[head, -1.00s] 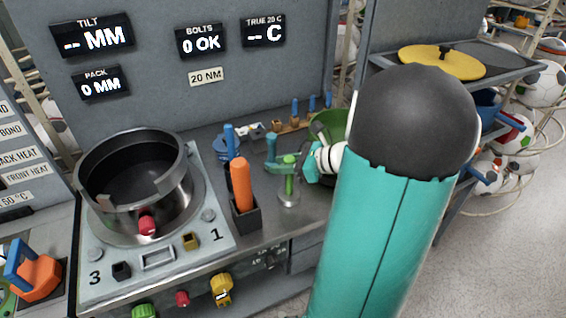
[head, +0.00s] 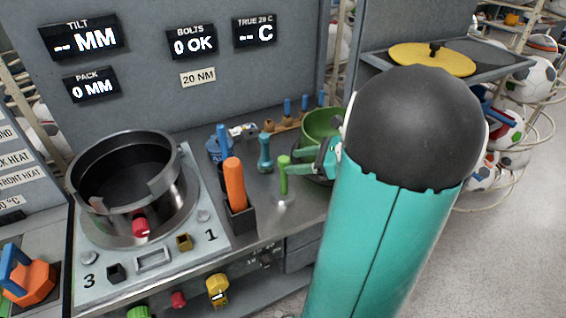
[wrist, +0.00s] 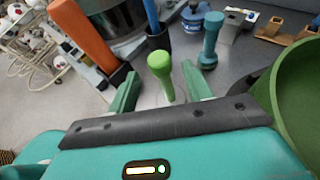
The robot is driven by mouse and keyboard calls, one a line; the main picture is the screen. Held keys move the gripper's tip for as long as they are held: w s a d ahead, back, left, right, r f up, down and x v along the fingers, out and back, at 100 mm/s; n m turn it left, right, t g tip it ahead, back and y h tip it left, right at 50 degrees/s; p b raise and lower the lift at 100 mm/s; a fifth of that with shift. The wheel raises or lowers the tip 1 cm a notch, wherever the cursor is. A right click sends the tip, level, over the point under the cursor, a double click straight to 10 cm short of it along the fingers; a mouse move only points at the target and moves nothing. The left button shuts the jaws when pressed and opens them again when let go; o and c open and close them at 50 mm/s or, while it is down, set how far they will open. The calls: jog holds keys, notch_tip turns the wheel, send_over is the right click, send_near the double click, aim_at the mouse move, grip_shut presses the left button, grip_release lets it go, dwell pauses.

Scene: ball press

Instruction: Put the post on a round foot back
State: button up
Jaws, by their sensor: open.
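The post is a green upright rod with a rounded top (head: 283,176) on a round silver foot (head: 284,199). It stands upright on the grey bench, right of the orange-handled tool. In the wrist view the post (wrist: 160,72) shows between and just beyond my open fingers, with gaps on both sides. Its foot is not clear there. My gripper (head: 305,164) is at the right of the post in the head view, its green fingers pointing at it. My gripper (wrist: 159,80) is open and empty.
An orange handle (head: 235,184) stands in a dark holder at the left. A teal post-like tool (head: 265,152) and a blue item (head: 219,148) are behind. A green bowl (head: 320,124) is close on the right. The round pot (head: 125,180) is far left.

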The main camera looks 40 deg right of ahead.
jog(key=v, duration=0.5)
jog(key=shift+s+r, duration=0.1)
jog(key=shift+s, duration=0.1)
jog(key=shift+d, duration=0.1)
